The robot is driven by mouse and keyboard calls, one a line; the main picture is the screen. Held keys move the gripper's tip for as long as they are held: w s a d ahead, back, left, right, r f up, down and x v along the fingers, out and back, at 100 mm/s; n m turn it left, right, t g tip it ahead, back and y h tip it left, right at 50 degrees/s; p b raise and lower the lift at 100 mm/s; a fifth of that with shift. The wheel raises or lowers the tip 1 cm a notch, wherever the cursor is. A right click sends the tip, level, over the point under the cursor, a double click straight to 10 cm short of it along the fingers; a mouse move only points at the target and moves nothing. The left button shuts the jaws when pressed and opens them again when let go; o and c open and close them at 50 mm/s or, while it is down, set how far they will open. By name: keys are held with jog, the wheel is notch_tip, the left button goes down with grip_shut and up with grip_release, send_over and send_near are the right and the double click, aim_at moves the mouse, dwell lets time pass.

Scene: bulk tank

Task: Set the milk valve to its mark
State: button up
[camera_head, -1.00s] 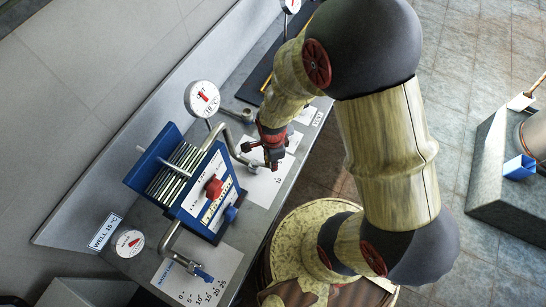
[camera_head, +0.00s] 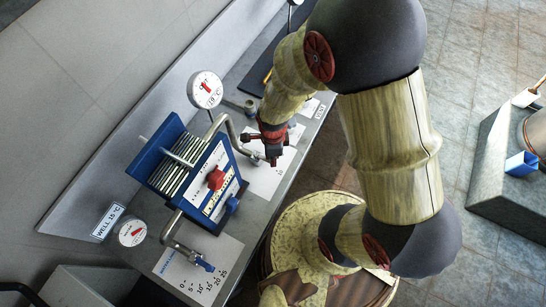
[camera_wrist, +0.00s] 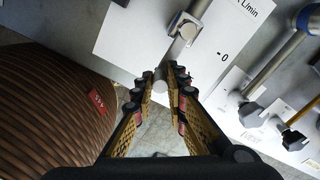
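The milk valve is the steel valve at the far pipe's end. In the wrist view its grey lever (camera_wrist: 184,42) runs over a white scale card (camera_wrist: 130,28) with "0" and "L/min" marks, and its rounded end lies between my fingertips. My gripper (camera_wrist: 160,88) is open, its fingers on either side of the lever end; I cannot tell whether they touch it. In the head view my gripper (camera_head: 271,155) is low over the bench beside the blue plate cooler, hiding the lever and part of the card (camera_head: 262,180). The mark is not clearly visible.
A second valve with a blue handle (camera_head: 203,263) sits over another scale card (camera_head: 222,258).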

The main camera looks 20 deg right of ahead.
jog(key=o, duration=0.5)
notch_tip(320, 180, up, 12)
dwell(0.6)
dwell(0.5)
